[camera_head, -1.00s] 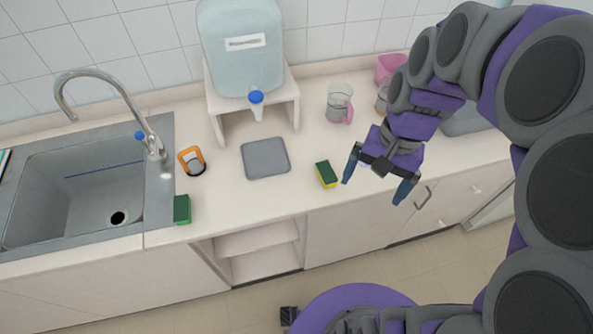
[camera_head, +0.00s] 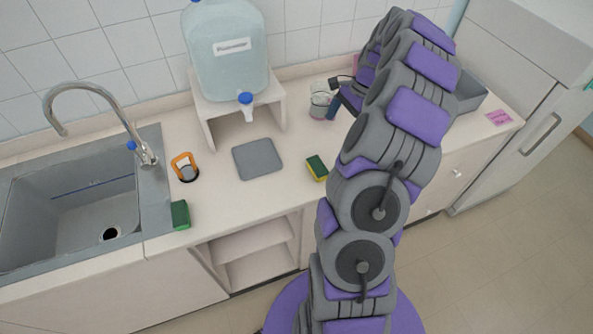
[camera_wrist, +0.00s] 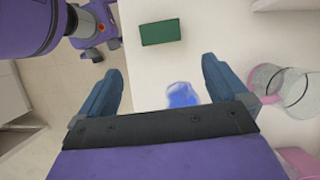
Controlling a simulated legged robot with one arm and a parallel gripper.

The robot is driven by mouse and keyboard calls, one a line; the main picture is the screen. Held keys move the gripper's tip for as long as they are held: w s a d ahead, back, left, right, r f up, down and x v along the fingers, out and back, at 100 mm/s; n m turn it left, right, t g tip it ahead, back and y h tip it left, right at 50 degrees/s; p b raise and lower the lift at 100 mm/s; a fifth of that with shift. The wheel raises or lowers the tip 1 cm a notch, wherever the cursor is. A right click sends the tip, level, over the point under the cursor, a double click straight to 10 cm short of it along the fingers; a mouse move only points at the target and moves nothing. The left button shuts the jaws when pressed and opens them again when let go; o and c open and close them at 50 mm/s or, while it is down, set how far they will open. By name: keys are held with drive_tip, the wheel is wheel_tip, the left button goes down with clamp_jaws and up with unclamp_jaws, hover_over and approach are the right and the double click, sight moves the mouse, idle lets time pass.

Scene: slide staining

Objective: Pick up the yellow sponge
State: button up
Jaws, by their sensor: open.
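The yellow sponge (camera_head: 317,168) with a dark green top lies on the counter right of the grey mat, its yellow side showing. In the wrist view a green block (camera_wrist: 160,30), apparently this sponge seen from above, lies beyond my fingertips; no yellow shows there. My gripper (camera_wrist: 161,66) is open and empty, with its two blue fingers apart. In the head view my gripper (camera_head: 334,106) is partly hidden behind my arm, near the beaker and farther back than the sponge. It does not touch the sponge.
A beaker (camera_head: 319,103) stands close to my gripper; glassware with pink (camera_wrist: 278,88) is right of my fingers in the wrist view. A second green sponge (camera_head: 180,214) lies by the sink (camera_head: 150,185). A grey mat (camera_head: 258,158) and water jug stand (camera_head: 205,117) are left.

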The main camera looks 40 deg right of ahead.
drive_tip(key=b, duration=0.1)
approach(320, 165)
drive_tip(key=b+x, duration=0.1)
drive_tip(key=x, duration=0.3)
drive_tip(key=shift+w+a+f, duration=0.1)
drive_tip(key=shift+a+f, duration=0.1)
drive_tip(key=shift+f, duration=0.05)
drive_tip(key=shift+d+f, duration=0.15)
drive_tip(key=shift+f, duration=0.45)
drive_tip(key=b+x, duration=0.1)
drive_tip(key=x, duration=0.3)
drive_tip(key=shift+w+a+b, duration=0.1)
drive_tip(key=shift+a+b, duration=0.15)
drive_tip(key=shift+b, duration=0.1)
drive_tip(key=shift+a+f, duration=0.15)
drive_tip(key=shift+a, duration=0.05)
drive_tip(key=shift+d, duration=0.2)
drive_tip(key=c, duration=0.7)
drive_tip(key=shift+o, duration=0.2)
